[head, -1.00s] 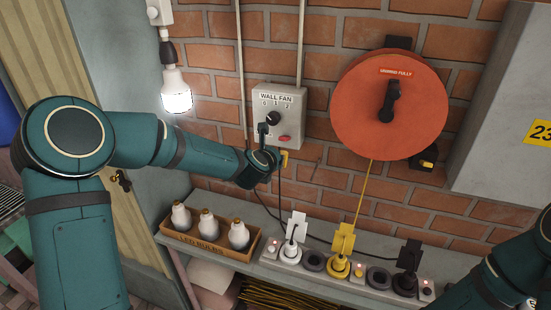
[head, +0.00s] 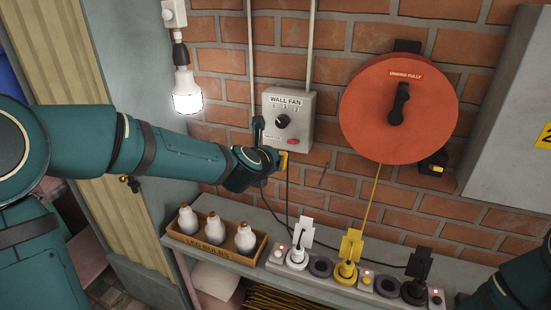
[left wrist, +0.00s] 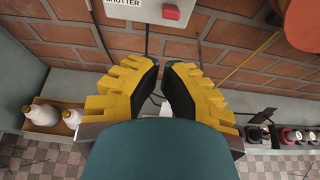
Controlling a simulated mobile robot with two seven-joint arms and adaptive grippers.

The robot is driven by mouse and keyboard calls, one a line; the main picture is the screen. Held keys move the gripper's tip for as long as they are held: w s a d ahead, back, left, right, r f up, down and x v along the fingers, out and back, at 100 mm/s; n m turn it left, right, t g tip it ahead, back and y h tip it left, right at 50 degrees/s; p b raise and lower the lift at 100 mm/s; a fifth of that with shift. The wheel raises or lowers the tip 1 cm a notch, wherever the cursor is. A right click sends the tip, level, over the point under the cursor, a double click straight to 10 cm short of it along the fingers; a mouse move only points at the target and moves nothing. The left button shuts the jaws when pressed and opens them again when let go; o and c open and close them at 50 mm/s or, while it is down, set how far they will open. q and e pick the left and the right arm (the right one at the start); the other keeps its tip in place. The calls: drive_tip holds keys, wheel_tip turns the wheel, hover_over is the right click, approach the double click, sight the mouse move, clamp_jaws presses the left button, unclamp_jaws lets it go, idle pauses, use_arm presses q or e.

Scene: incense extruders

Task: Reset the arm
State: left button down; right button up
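My left arm comes in from the left in the head view. My left gripper (head: 270,157) is at the lower left of the grey wall fan box (head: 304,105), partly overlapping its lower edge. In the left wrist view my left gripper (left wrist: 161,65) shows two yellow-padded fingers with tips close together. A narrow gap shows between them, with nothing held in it. The box has a black knob (head: 283,121) and a red button (head: 293,141). The button also shows in the left wrist view (left wrist: 171,12). Part of my right arm shows at bottom right; its gripper is out of frame.
A lit bulb (head: 187,95) hangs left of the box. A red cable reel (head: 425,110) is on the wall at right. Below, a shelf (head: 310,287) holds a wooden tray of LED bulbs (head: 201,259) and a power strip (head: 279,258) with plugs and cables.

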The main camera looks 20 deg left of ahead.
idle(0.3)
use_arm(q)
drive_tip(key=s+d+f+m+g+h+b, duration=0.1)
drive_tip(key=s+d+f+m+g, duration=0.25)
drive_tip(key=f+m, duration=0.65)
drive_tip(key=s+d+f+m+g+h, duration=0.2)
drive_tip(key=s+d+f+m, duration=0.3)
drive_tip(key=f, duration=0.8)
drive_tip(key=s+d+f+m+g+b, duration=0.1)
drive_tip(key=s+f+m+g, duration=0.4)
drive_tip(key=s+f+m, duration=1.1)
drive_tip(key=s+d+m, duration=0.1)
drive_tip(key=m, duration=0.1)
drive_tip(key=shift+f+m+g, duration=0.25)
drive_tip(key=shift+m+g, duration=0.1)
drive_tip(key=shift+m, duration=0.05)
drive_tip(key=shift+h, duration=0.3)
